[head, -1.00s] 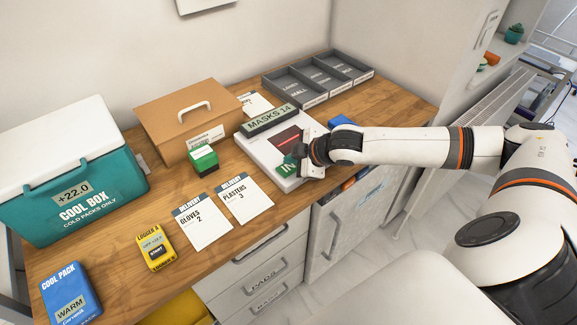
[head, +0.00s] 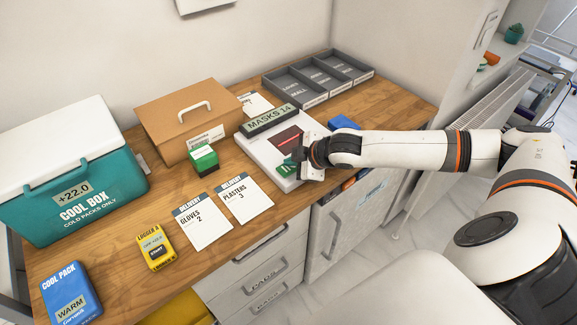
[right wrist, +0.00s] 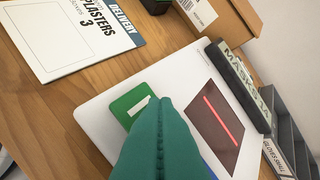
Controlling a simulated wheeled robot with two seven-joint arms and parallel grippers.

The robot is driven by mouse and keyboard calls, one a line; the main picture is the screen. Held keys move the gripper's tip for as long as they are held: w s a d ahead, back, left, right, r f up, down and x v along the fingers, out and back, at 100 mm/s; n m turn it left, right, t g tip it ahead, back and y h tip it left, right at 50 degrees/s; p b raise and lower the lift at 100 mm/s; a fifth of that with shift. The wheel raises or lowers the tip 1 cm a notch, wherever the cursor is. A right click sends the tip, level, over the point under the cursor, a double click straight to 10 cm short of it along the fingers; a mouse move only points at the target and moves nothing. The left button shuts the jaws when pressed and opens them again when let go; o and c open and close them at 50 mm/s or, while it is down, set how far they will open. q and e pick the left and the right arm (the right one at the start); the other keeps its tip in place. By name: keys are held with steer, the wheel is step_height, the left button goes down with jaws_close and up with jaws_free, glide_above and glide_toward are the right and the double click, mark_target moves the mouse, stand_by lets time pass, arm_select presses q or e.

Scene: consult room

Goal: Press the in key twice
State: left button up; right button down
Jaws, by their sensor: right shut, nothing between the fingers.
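The green in key (head: 284,169) sits at the front of a white scanner unit (head: 262,157) on the wooden counter. The unit's raised display (head: 270,120) reads MASKS 14. My right gripper (head: 299,157) is shut and empty, with its fingers over the key and hiding part of it. In the right wrist view, the teal fingertips (right wrist: 153,104) overlap the green key (right wrist: 124,103) and its white lettering. I cannot tell whether they touch it. My left gripper is not in view.
Delivery cards for gloves (head: 204,222) and plasters (head: 243,198) lie left of the unit. A small green box (head: 203,160), a cardboard box (head: 180,115) and a grey divided tray (head: 318,78) stand behind. A cool box (head: 75,170) is at the left.

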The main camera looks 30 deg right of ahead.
mark_target(292, 169)
steer(key=shift+f, duration=0.5)
stand_by(0.5)
steer(key=shift+r+p, duration=0.95)
steer(key=shift+p, duration=0.15)
step_height(292, 169, up, 5)
steer(key=p, duration=0.5)
steer(key=shift+p, duration=0.3)
stand_by(2.0)
